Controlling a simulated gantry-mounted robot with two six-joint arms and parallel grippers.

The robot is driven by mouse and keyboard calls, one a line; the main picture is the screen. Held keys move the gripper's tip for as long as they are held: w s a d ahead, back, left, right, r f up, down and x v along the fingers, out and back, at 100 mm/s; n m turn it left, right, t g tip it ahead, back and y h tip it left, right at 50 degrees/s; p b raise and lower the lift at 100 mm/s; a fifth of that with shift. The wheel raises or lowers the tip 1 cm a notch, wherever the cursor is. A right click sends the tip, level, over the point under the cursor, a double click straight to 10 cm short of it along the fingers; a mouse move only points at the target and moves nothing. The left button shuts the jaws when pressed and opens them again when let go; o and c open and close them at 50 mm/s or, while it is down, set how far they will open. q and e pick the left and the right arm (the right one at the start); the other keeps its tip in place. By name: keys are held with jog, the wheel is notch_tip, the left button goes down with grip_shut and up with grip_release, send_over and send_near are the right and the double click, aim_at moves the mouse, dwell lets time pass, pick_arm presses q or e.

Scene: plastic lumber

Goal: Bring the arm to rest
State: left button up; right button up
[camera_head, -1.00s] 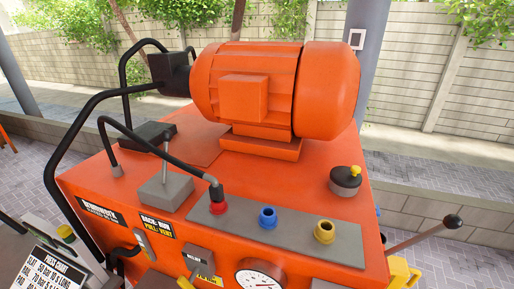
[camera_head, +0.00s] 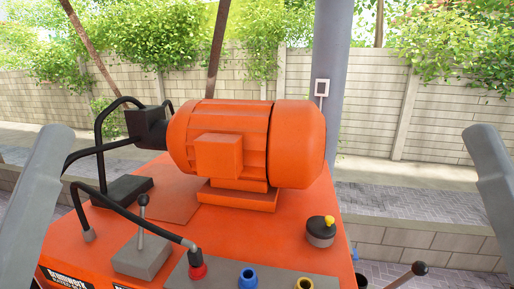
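My two arms show as grey links at the left and right edges of the head view. Neither gripper is in the picture, so I cannot see their fingers or whether they hold anything. Between the arms stands an orange machine (camera_head: 290,235) with a large orange motor (camera_head: 245,145) on top. Both arm links appear apart from the motor.
A black hose plugs into a red fitting (camera_head: 198,266). Blue (camera_head: 247,279) and yellow (camera_head: 304,284) fittings sit beside it. A lever (camera_head: 142,220), a black cap (camera_head: 320,231) and a ball-ended handle (camera_head: 419,268) stick up. A wall (camera_head: 370,115) and grey post (camera_head: 327,50) stand behind.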

pick_arm(q)
notch_tip(320, 180, up, 21)
jog(key=p, duration=1.8)
pick_arm(e)
notch_tip(320, 180, up, 21)
pick_arm(q)
jog(key=shift+f, duration=0.1)
pick_arm(e)
jog(key=shift+f, duration=0.1)
pick_arm(q)
notch_tip(320, 180, down, 22)
jog(key=b, duration=2.2)
pick_arm(e)
notch_tip(320, 180, down, 22)
pick_arm(q)
jog(key=shift+f, duration=0.1)
pick_arm(e)
jog(key=shift+f, duration=0.1)
